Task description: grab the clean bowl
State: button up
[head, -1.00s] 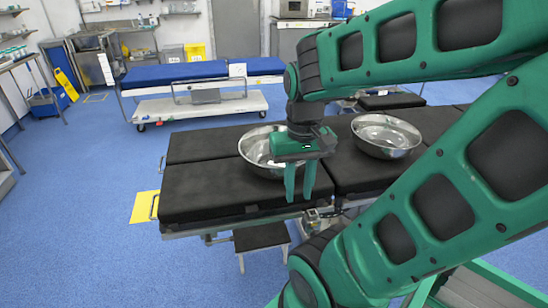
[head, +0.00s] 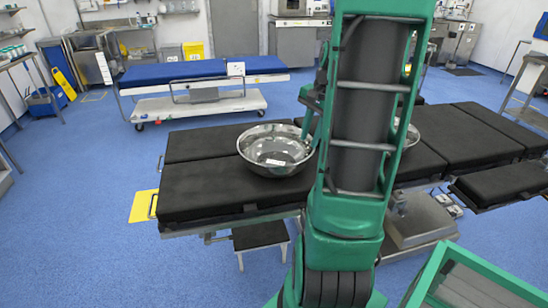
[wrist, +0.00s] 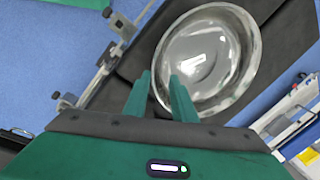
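Two shiny metal bowls stand on the black operating table. The left bowl (head: 275,150) is in plain view, with a small pale patch inside. The right bowl (head: 411,136) is mostly hidden behind my arm. In the wrist view one metal bowl (wrist: 222,50) lies just past my fingertips, looking empty apart from reflections; I cannot tell for certain which bowl it is. My gripper (wrist: 160,76) is open at that bowl's near rim. Its right finger overlaps the rim in the picture and its left finger is outside it; contact cannot be told. The head view mostly hides my gripper.
The operating table (head: 200,190) has a side rail with clamps (wrist: 115,52). A small black step (head: 260,236) stands at its front. A blue-topped trolley (head: 185,73) is behind. Open blue floor lies to the left.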

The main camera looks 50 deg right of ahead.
send_over(304, 161)
jog(key=f, duration=0.5)
jog(key=shift+s+d+f, duration=0.15)
jog(key=shift+d+f, duration=0.15)
jog(key=shift+w+a+f, duration=0.1)
jog(key=shift+w+f, duration=0.05)
jog(key=shift+f, duration=1.15)
jog(key=shift+w+a+f, duration=0.1)
jog(key=shift+w+f, duration=0.05)
jog(key=shift+f, duration=1.15)
grip_shut()
